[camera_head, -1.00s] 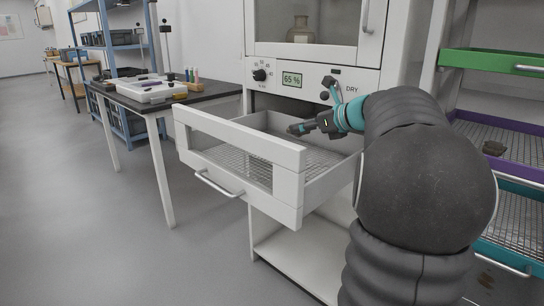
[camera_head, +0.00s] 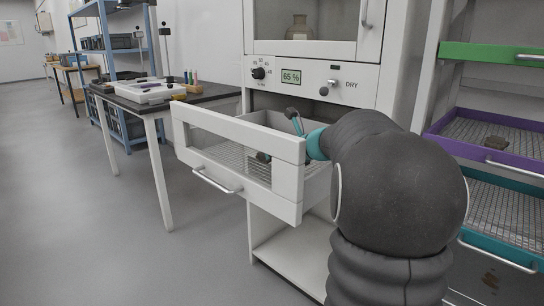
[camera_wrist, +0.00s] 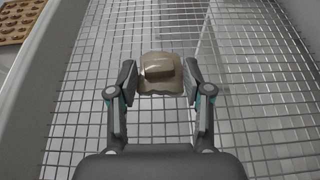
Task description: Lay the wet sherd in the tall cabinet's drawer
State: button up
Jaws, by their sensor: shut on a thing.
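The tall cabinet's white drawer (camera_head: 240,137) is pulled out in the head view, with a wire mesh floor. In the wrist view the mesh (camera_wrist: 85,130) spreads below my gripper (camera_wrist: 158,82), which points down. My gripper is shut on the wet sherd (camera_wrist: 160,72), a glossy tan-brown piece between the two fingertips. The mesh lies beneath the sherd; I cannot tell whether they touch. In the head view my arm reaches over the drawer's right side, and the drawer's front partly hides the gripper.
The cabinet's control panel (camera_head: 310,78) reads 65 %. A dark table (camera_head: 190,96) with a white tray (camera_head: 150,90) stands left. Open floor lies in front.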

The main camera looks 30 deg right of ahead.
jog(key=shift+f, duration=0.25)
jog(key=shift+f+b, duration=0.35)
jog(key=shift+f, duration=0.15)
jog(key=o, duration=1.2)
jog(key=shift+f, duration=0.15)
jog(key=shift+c, duration=0.2)
jog(key=shift+r, duration=0.25)
jog(key=v, duration=0.3)
jog(key=r+p+v, duration=0.1)
jog(key=v, duration=0.3)
jog(key=shift+w, duration=0.25)
jog(key=shift+s+d+r+p, duration=0.1)
jog(key=shift+s+r+p, duration=0.15)
jog(key=shift+s+p, duration=0.15)
